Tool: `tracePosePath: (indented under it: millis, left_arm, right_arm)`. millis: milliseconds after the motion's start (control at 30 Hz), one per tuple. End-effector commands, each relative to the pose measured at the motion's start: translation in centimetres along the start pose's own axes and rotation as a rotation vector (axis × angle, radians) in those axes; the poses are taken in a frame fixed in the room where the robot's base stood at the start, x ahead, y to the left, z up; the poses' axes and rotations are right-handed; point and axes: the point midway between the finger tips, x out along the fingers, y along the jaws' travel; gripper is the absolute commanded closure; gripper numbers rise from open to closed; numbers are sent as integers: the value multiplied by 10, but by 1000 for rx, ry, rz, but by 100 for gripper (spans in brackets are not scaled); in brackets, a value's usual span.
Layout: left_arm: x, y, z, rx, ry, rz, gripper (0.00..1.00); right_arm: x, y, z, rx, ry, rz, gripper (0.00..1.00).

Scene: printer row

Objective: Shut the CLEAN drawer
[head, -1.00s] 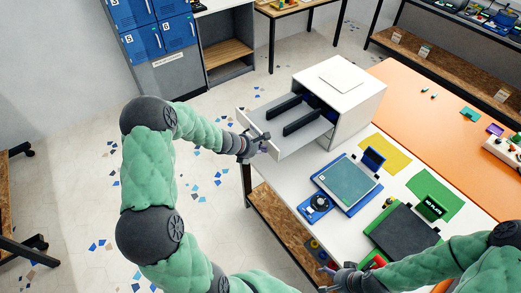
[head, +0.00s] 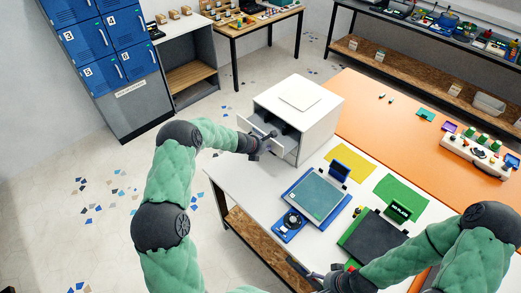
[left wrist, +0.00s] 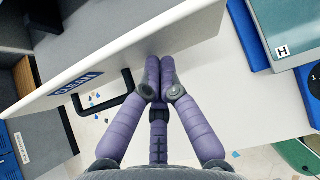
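The CLEAN drawer (head: 245,124) belongs to the white box (head: 318,130) and stands a little way out of it, with dark contents partly showing inside. In the left wrist view its white front (left wrist: 140,42) carries a blue CLEAN label (left wrist: 80,83) and a black bar handle (left wrist: 108,101). My left gripper (head: 272,137) is at the drawer front. Its purple fingers (left wrist: 160,66) lie together, empty, close beside the front near the handle's end; I cannot tell if they touch it. My right gripper (head: 312,275) is low over the table's near edge, its fingers too small to judge.
The white table (head: 262,205) holds a blue-framed device (head: 318,195), a dark green-edged device (head: 375,240), and yellow (head: 350,163) and green (head: 402,192) mats. An orange surface (head: 400,120) adjoins it. Blue lockers (head: 105,45) stand back left; floor left of the table is open.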

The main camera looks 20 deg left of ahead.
Motion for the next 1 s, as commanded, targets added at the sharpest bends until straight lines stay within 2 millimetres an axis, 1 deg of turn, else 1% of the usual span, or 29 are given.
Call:
tracePosePath:
  millis: [33, 600, 800, 1000]
  left_arm:
    - [2, -1, 8, 1, 0, -1, 100]
    - [47, 0, 52, 1, 1, 0, 100]
    - [61, 0, 64, 1, 1, 0, 100]
    - [70, 0, 73, 1, -1, 1, 100]
  right_arm:
    - [-8, -3, 0, 0, 0, 0, 13]
    - [-60, -22, 2, 0, 0, 0, 13]
    - [-76, -27, 3, 0, 0, 0, 13]
    - [-87, -31, 3, 0, 0, 0, 13]
